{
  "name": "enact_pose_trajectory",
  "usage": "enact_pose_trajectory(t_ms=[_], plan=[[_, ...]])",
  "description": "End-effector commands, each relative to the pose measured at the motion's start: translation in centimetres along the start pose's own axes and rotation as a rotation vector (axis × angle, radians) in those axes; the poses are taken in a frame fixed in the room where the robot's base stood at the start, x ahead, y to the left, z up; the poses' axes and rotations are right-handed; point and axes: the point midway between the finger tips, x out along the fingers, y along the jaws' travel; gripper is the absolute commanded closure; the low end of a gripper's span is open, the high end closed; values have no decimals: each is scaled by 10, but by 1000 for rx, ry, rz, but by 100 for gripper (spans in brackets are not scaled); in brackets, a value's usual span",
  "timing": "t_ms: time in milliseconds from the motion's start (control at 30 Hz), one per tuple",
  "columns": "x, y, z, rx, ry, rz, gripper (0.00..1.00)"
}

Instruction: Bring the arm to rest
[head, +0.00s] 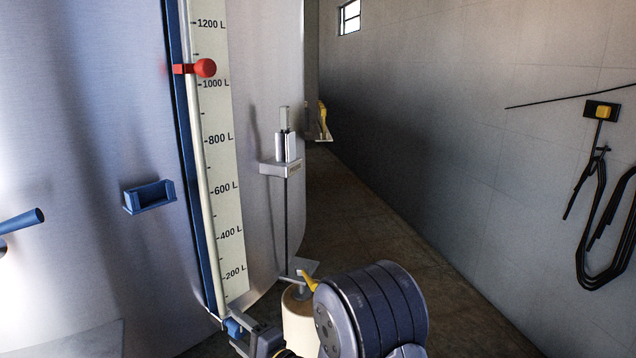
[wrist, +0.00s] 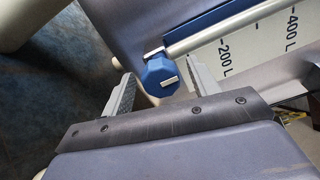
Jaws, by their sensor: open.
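My gripper (wrist: 159,68) is open, with its two grey fingers apart in the wrist view. A blue eight-sided knob (wrist: 160,77) at the lower end of the gauge tube (wrist: 215,36) shows between the fingers. The knob has a pale bar on its face. I cannot tell how far it lies from the fingers in depth. In the head view my gripper (head: 250,338) is low, beside the same blue knob (head: 232,327) at the foot of the tank's scale. Part of it is cut off by the bottom edge.
The steel tank (head: 90,110) fills the left, with a litre scale (head: 222,130), a red marker (head: 205,68), a blue bracket (head: 148,196) and a blue handle (head: 22,221). A yellow lever (head: 308,280) stands close to my arm. Open floor (head: 400,235) lies right of the tank, before the wall.

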Motion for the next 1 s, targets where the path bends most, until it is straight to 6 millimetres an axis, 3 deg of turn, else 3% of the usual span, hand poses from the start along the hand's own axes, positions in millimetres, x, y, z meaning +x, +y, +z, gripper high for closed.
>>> enact_pose_trajectory(t_ms=[533,600,1000], plan=[[-104,-1,0,1,4,2,43],[-82,0,1,-4,-5,-4,43],[-2,1,1,-3,-3,-2,43]])
